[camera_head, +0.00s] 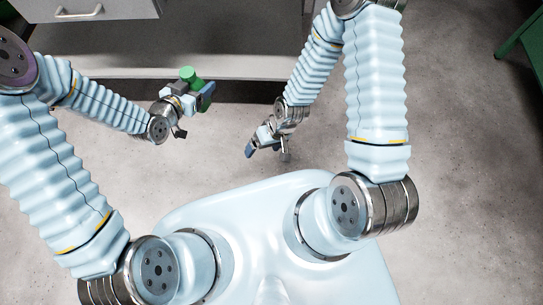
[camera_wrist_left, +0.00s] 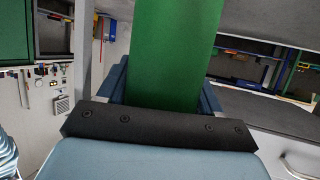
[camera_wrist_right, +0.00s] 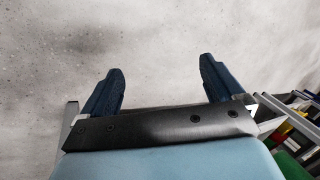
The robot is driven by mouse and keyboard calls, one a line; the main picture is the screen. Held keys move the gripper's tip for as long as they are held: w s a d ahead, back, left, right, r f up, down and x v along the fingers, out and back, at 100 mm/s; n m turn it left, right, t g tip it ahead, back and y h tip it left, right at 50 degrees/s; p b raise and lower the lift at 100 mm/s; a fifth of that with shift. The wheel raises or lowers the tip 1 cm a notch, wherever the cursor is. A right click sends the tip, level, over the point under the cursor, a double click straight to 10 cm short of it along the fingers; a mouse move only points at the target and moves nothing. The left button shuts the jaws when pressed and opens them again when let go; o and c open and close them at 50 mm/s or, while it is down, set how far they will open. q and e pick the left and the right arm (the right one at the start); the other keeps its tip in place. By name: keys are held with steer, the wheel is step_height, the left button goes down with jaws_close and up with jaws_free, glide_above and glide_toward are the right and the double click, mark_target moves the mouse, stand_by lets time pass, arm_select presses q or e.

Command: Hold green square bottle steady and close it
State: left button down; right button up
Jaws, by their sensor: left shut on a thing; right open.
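The green bottle (camera_head: 191,77) is held by my left gripper (camera_head: 203,92), left of the middle in the head view. Its green body (camera_wrist_left: 170,55) fills the middle of the left wrist view between the blue fingers, and its ends are out of that view. A rounded green end points up in the head view; I cannot tell whether it is a cap. My right gripper (camera_head: 252,149) is open and empty, apart from the bottle, to its right and nearer my body. Its two blue fingers (camera_wrist_right: 160,88) are spread over bare floor in the right wrist view.
A grey cabinet with a drawer (camera_head: 85,10) and a bench edge (camera_head: 240,66) lie behind the grippers. A green frame (camera_head: 520,45) stands at the far right. Tools hang on a wall (camera_wrist_left: 38,95) in the left wrist view. The grey floor between the arms is clear.

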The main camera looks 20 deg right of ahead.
steer(key=s+m, duration=0.1)
steer(key=s+d+m, duration=0.1)
steer(key=s, duration=0.2)
steer(key=shift+d+f+m, duration=0.15)
steer(key=shift+f+m, duration=0.25)
arm_select(q)
steer(key=w+a+r+n+t+y, duration=0.1)
steer(key=a+n+y, duration=0.3)
steer(key=a, duration=0.4)
steer(key=w+a+r+n+t+y, duration=0.1)
steer(key=a+n+y, duration=0.3)
steer(key=a, duration=0.4)
steer(key=shift+t+y, duration=0.3)
steer(key=shift+t, duration=0.4)
arm_select(e)
steer(key=shift+w, duration=0.1)
arm_select(q)
steer(key=shift+d, duration=0.1)
arm_select(e)
steer(key=shift+c, duration=0.3)
